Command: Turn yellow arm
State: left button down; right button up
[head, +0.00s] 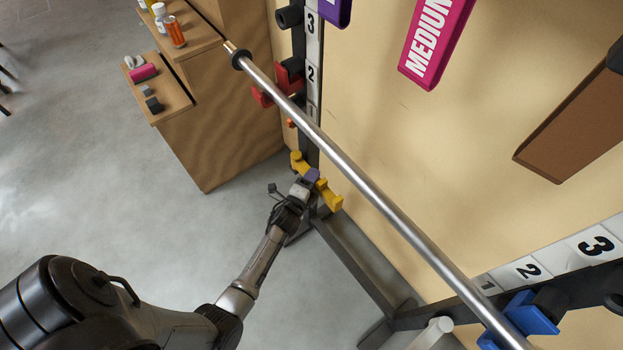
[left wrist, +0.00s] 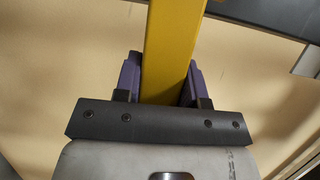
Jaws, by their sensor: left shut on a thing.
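The yellow arm (head: 328,195) is on the left upright of the rack, low down, below the number plates. It slants from upper left to lower right in the head view. My left gripper (head: 311,177) reaches it from the lower left and is shut on it near its middle. In the left wrist view the yellow arm (left wrist: 172,50) runs between the two purple finger pads of my left gripper (left wrist: 160,80), with a pad on either side. My right gripper is not in view.
A steel bar (head: 370,190) crosses above the yellow arm. A red holder (head: 288,80) sits higher on the same upright, and a blue holder (head: 530,315) is on the right one. A wooden cabinet (head: 220,120) stands behind left. The grey floor (head: 120,210) is clear.

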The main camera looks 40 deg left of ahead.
pick_arm(q)
jog(key=shift+f, duration=0.1)
jog(key=c, duration=1.1)
grip_release()
jog(key=shift+c, duration=0.2)
jog(key=o, duration=0.4)
jog(key=shift+o, duration=0.2)
